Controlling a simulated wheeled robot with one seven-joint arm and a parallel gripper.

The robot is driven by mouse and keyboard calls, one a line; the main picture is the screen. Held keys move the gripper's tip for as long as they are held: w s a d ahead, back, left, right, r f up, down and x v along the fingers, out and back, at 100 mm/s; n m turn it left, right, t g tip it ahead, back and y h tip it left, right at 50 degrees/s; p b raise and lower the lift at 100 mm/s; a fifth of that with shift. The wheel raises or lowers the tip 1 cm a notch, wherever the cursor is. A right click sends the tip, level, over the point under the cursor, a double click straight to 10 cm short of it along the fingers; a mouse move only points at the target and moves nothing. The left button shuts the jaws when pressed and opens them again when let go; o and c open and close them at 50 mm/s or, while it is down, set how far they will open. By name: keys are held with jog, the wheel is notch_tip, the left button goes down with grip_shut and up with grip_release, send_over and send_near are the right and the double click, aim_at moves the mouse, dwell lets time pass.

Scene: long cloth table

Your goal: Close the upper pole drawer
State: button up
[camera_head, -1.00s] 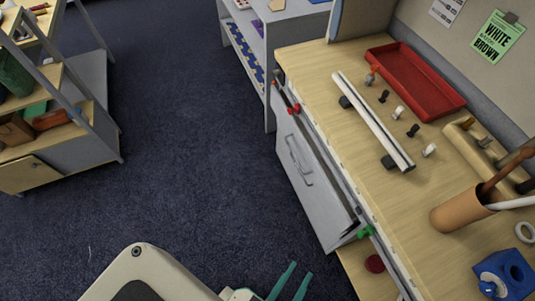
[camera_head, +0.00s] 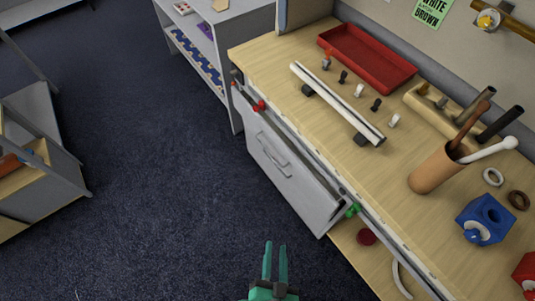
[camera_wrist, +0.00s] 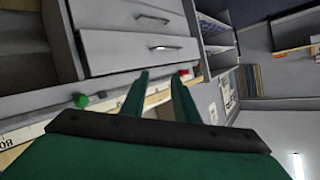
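The grey drawer unit (camera_head: 292,184) is under the wooden bench, with two bar handles on its front. The upper drawer's front (camera_head: 262,127) stands out from the bench edge, with a dark gap behind its top edge, so it looks partly open. In the wrist view, which looks upside down, the drawer fronts (camera_wrist: 118,60) show two handles (camera_wrist: 166,47), and the unit lies beyond my fingers. My gripper (camera_head: 276,248) has two teal fingers, apart and empty, over the floor in front of the drawers. It also shows in the wrist view (camera_wrist: 160,77), not touching the drawers.
A red knob (camera_head: 258,106) and a green knob (camera_head: 353,209) sit along the bench edge. The bench top (camera_head: 330,160) holds a red tray (camera_head: 366,58), a rail and a brown cup (camera_head: 436,170). Dark carpet (camera_head: 150,180) to the left is clear; a shelf cart stands far left.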

jog(key=w+d+f+m+g, duration=0.1)
jog(key=w+f+m, duration=0.4)
jog(key=w+f, duration=0.35)
jog(key=m+t+y, duration=0.2)
jog(key=m+y, duration=0.3)
jog(key=m, duration=0.6)
send_near(271, 154)
jog(key=x, duration=1)
jog(key=shift+w+f, duration=0.2)
jog(key=shift+f, duration=0.1)
grip_shut()
